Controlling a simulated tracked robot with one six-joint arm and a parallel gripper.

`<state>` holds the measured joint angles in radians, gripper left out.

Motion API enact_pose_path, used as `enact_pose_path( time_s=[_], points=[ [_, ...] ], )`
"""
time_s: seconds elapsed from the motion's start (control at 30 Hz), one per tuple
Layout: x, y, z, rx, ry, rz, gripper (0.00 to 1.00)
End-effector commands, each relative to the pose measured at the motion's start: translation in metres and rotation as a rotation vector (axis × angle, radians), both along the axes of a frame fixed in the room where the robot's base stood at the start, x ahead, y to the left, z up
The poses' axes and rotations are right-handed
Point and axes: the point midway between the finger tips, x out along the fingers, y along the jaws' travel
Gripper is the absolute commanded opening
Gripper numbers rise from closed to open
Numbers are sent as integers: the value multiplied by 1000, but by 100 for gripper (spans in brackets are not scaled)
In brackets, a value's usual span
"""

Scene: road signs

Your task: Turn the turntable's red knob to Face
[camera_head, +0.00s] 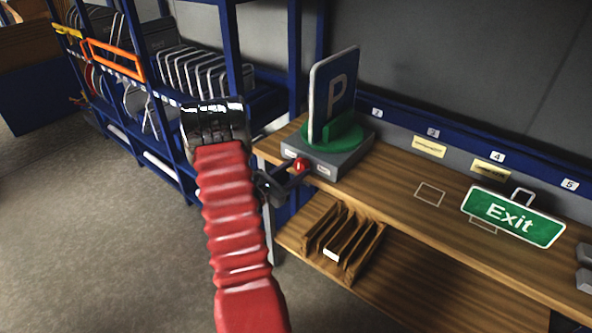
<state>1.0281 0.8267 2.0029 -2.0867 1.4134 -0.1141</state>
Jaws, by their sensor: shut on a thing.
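The turntable is a grey box (344,160) with a green round top (336,133), at the left end of the wooden bench. A blue parking sign with a white P (338,95) stands upright on the green top, turned at an angle. The red knob (300,165) is on the front left face of the grey box. My gripper (297,168) is shut on the red knob, with its dark fingers around it. Part of the knob is hidden by the fingers. Small labels on the box are too small to read.
A green Exit sign (513,216) with a handle lies on the bench (405,196). A slotted wooden rack (340,240) sits on the shelf below. A blue rack (190,75) with several signs stands at the left. Grey floor (90,200) is open in front of it.

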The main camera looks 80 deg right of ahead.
Motion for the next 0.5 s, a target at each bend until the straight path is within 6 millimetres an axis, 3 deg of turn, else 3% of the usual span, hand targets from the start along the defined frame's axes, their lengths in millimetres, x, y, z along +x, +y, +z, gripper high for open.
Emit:
enact_pose_path(
  time_s=[0.23, 0.27, 0.5],
  points=[
    [-2, 1, -1, 1, 1, -4, 20],
    [-2, -5, -1, 0, 0, -5, 19],
    [-1, 1, -1, 7, 14, -4, 19]
  ],
)
